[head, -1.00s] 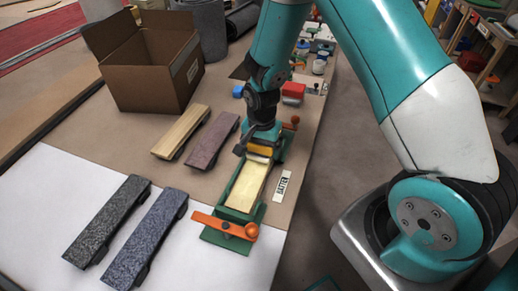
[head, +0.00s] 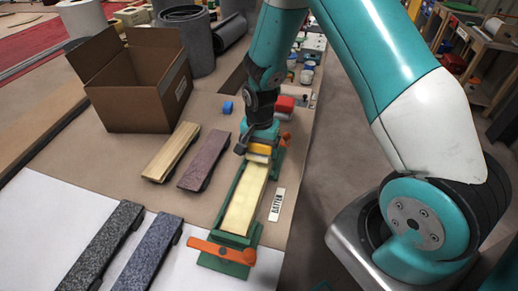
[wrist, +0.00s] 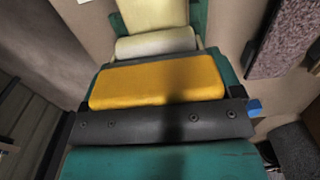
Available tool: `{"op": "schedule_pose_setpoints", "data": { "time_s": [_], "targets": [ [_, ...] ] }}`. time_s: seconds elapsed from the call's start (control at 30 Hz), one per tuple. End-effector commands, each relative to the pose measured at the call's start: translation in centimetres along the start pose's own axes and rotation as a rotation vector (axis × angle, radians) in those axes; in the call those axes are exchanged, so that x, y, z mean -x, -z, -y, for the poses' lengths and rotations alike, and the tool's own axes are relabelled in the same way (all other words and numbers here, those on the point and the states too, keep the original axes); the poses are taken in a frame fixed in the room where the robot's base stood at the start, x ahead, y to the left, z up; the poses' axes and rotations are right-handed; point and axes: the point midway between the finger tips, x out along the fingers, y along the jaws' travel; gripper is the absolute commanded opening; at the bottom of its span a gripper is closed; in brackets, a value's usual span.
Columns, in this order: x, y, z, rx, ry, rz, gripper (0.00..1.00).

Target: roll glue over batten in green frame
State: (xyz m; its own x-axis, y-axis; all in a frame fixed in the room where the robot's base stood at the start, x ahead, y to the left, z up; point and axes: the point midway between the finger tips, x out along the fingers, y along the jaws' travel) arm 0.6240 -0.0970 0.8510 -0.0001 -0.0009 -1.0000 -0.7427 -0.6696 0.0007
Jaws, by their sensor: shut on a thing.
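The pale yellow batten (head: 244,205) lies lengthwise in the green frame (head: 228,267) on the bench. Orange clamp levers (head: 220,252) sit at its ends. My gripper (head: 258,147) is shut on the yellow handle of a roller (head: 259,150), over the far part of the batten. In the wrist view the yellow handle (wrist: 157,80) is in my gripper (wrist: 160,90), and the whitish roller cylinder (wrist: 155,43) lies across the batten (wrist: 150,14). I cannot tell whether it touches the batten, or how much glue is on it. The far end is partly hidden by my arm.
A label reading BATTEN (head: 277,204) lies right of the frame. Left are a wood-topped block (head: 171,150), a purplish one (head: 205,158), two dark speckled ones (head: 103,245) and an open cardboard box (head: 125,100). Small red and blue items stand beyond my gripper.

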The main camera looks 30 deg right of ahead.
Motion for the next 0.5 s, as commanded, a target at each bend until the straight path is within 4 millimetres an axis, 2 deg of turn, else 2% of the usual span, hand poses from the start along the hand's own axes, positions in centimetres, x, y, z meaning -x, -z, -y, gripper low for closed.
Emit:
{"op": "schedule_pose_setpoints", "data": {
  "time_s": [0.03,0.5],
  "targets": [
    [0.8,0.0,0.0,0.000,0.001,-0.001,0.29],
    [4.3,0.1,-0.1,-0.003,0.001,-0.001,0.29]
  ]
}}
